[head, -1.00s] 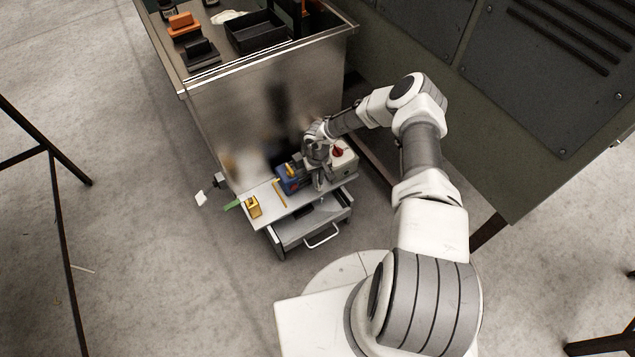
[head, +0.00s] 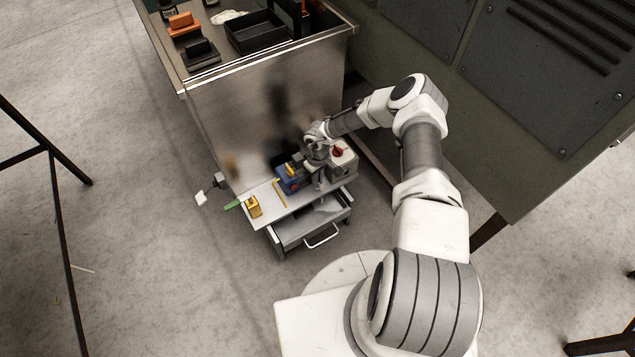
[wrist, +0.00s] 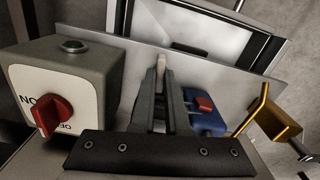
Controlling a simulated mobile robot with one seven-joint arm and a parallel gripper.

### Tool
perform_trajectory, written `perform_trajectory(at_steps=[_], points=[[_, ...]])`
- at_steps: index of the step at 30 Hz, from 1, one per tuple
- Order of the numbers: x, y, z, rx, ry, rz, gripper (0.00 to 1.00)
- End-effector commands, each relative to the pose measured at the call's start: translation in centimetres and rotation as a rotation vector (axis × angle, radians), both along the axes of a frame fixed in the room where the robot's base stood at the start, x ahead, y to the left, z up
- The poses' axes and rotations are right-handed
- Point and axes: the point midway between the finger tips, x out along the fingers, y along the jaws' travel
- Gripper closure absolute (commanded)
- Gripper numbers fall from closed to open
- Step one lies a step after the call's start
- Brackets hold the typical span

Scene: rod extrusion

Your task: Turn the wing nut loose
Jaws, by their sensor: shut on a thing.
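My gripper (wrist: 160,70) points down over the small grey bench, between the control box and the blue block. In the wrist view its two dark fingers are close together, and a small pale piece (wrist: 160,62) shows at their tips. I take this piece to be the wing nut; its shape is mostly hidden by the fingers. The gripper also shows in the head view (head: 317,165), where its tips and what they hold are too small to make out.
The grey control box (wrist: 95,75) with a red knob (wrist: 52,117) stands close on one side, the blue block (wrist: 208,122) on the other. A yellow bracket (wrist: 275,128) is beyond it. The bench (head: 275,213) has an open drawer (head: 315,222). A metal cabinet (head: 265,115) stands behind.

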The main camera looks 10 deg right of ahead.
Motion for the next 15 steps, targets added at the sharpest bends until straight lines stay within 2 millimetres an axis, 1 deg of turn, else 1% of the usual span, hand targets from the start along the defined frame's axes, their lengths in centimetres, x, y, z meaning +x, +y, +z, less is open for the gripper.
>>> perform_trajectory(at_steps=[8,15], points=[[-0.05,0.06,-0.01,0.000,0.001,0.016,1.00],[-0.05,0.06,-0.01,0.001,0.000,0.166,1.00]])
